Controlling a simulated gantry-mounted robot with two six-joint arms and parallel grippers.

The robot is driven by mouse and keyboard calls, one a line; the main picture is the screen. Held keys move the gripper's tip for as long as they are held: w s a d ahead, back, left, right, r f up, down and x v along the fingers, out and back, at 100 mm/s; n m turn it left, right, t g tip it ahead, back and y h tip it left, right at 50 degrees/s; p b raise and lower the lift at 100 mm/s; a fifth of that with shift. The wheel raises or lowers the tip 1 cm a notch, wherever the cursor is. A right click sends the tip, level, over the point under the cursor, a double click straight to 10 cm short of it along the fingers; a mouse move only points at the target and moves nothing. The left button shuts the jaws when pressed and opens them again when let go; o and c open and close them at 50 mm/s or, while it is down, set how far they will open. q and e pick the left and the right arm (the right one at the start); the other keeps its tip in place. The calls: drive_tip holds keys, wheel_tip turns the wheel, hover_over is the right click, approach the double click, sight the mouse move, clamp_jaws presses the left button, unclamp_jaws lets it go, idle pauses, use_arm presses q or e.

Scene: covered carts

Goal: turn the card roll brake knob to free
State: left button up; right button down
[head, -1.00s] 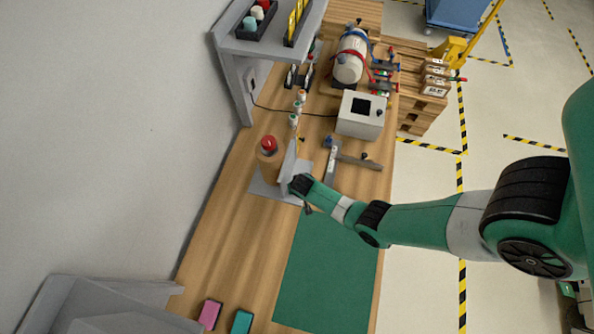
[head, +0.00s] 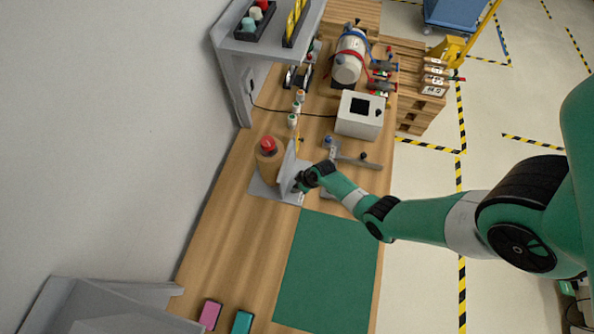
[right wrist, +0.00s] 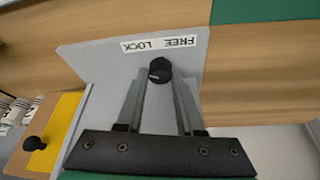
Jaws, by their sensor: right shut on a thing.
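The brown card roll (head: 268,165) with a red top stands upright on a grey stand (head: 262,191) with a thin upright plate (head: 288,165). In the right wrist view the plate (right wrist: 95,62) carries a FREE/LOCK label (right wrist: 160,43) and the round black brake knob (right wrist: 160,70). My right gripper (head: 298,184) is at the plate's right side. In the right wrist view my right gripper (right wrist: 160,82) is shut on the knob, a finger on each side. I cannot tell which word the knob points to. My left gripper is not in view.
A green mat (head: 328,270) covers the near table. Pink (head: 210,314) and teal (head: 242,322) blocks lie at the near edge. A grey shelf (head: 270,42) overhangs the far left.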

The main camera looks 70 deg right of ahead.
drive_tip(key=shift+d+n+y, duration=0.1)
drive_tip(key=shift+n+y, duration=0.3)
drive_tip(key=shift+n, duration=0.5)
drive_tip(key=shift+r+n+y, duration=0.1)
drive_tip(key=shift+n+y, duration=0.2)
drive_tip(key=shift+n, duration=0.7)
drive_tip(key=shift+n+y+p, duration=0.4)
drive_tip(key=shift+n+p, duration=0.05)
drive_tip(key=shift+n, duration=0.45)
drive_tip(key=n, duration=0.2)
drive_tip(key=shift+d+n+g+y, duration=0.1)
drive_tip(key=shift+n+g+y, duration=0.3)
drive_tip(key=n+b, duration=0.1)
drive_tip(key=n+y+b, duration=0.1)
drive_tip(key=n, duration=0.1)
drive_tip(key=shift+w+f+g, duration=0.1)
drive_tip(key=shift+f+g, duration=0.2)
drive_tip(key=shift+g, duration=0.1)
drive_tip(key=shift+r+n+b, duration=0.1)
drive_tip(key=shift+n+b, duration=0.55)
drive_tip(key=shift+n, duration=0.25)
drive_tip(key=shift+g, duration=0.3)
drive_tip(key=shift+r, duration=0.1)
